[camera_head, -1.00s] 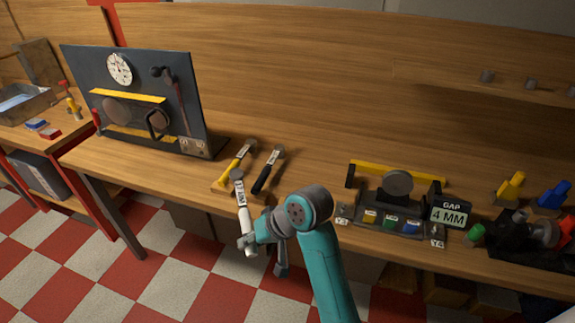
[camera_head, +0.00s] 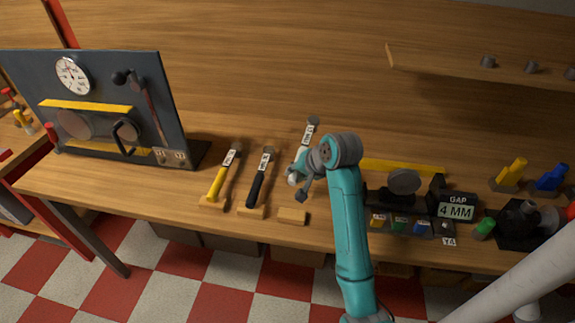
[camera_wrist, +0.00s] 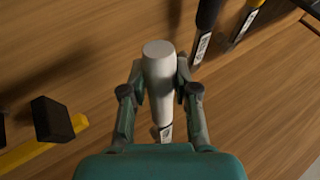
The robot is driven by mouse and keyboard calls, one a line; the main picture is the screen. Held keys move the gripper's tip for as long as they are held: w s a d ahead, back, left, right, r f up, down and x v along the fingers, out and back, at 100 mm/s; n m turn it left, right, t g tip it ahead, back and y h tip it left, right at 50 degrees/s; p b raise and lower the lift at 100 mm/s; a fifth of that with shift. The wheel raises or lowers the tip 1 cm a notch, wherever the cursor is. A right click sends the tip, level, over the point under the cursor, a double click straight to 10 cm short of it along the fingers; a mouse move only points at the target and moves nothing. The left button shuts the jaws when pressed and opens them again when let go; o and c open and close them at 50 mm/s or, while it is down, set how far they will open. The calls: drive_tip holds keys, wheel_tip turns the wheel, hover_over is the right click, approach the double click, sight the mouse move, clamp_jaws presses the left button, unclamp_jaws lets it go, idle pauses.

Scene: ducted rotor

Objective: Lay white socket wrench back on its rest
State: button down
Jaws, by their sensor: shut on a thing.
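The white socket wrench (camera_head: 308,133) is over the bench, its labelled end pointing to the back wall. My gripper (camera_head: 299,176) is shut on its white handle. In the wrist view the handle (camera_wrist: 158,85) runs between the two fingers of my gripper (camera_wrist: 159,75), with its label partly hidden near the palm. A bare wooden rest block (camera_head: 293,216) lies in front of the wrench, near the bench's front edge. I cannot tell whether the wrench touches the bench.
A black wrench (camera_head: 258,178) and a yellow wrench (camera_head: 222,177) lie to the left on similar blocks. A gap gauge stand (camera_head: 403,200) with a yellow bar (camera_head: 403,167) is close on the right. A dark gauge panel (camera_head: 100,100) stands further left.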

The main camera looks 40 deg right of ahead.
drive_tip(key=shift+f, duration=0.1)
idle(0.3)
drive_tip(key=shift+f, duration=3.75)
